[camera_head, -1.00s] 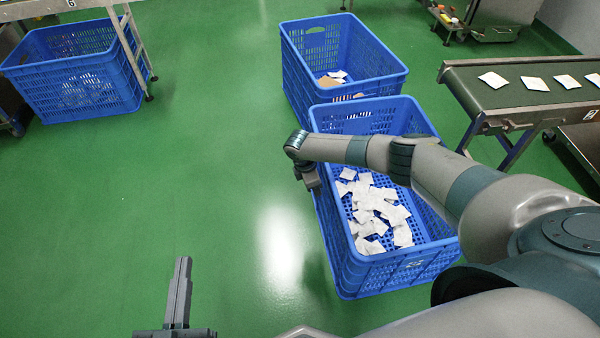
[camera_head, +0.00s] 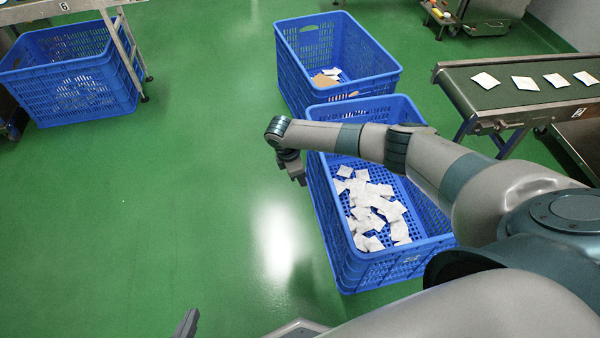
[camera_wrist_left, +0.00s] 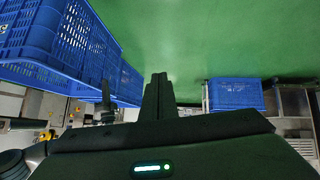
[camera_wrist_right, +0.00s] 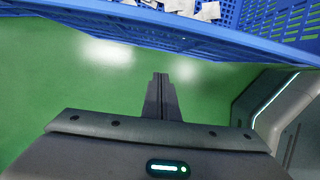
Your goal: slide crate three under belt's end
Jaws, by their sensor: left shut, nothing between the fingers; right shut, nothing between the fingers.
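A blue crate (camera_head: 352,262) holding many white teabags (camera_head: 372,208) stands on the floor, right of centre. A second blue crate (camera_head: 290,75) with a few packets stands just behind it. I cannot read which crate is three. My right arm reaches across the near crate, and my right gripper (camera_head: 299,180) hangs by its left outer wall. In the right wrist view this gripper (camera_wrist_right: 160,80) is shut and empty, the crate wall (camera_wrist_right: 170,30) across the top. My left gripper (camera_head: 188,318) shows at the bottom edge; in the left wrist view it (camera_wrist_left: 158,82) is shut and empty.
A conveyor belt (camera_head: 500,96) with white packets has its near end right of the crates. Another blue crate (camera_head: 75,85) stands by a frame (camera_head: 128,50) marked 6 at the upper left. The green floor (camera_head: 150,210) at left and centre is open.

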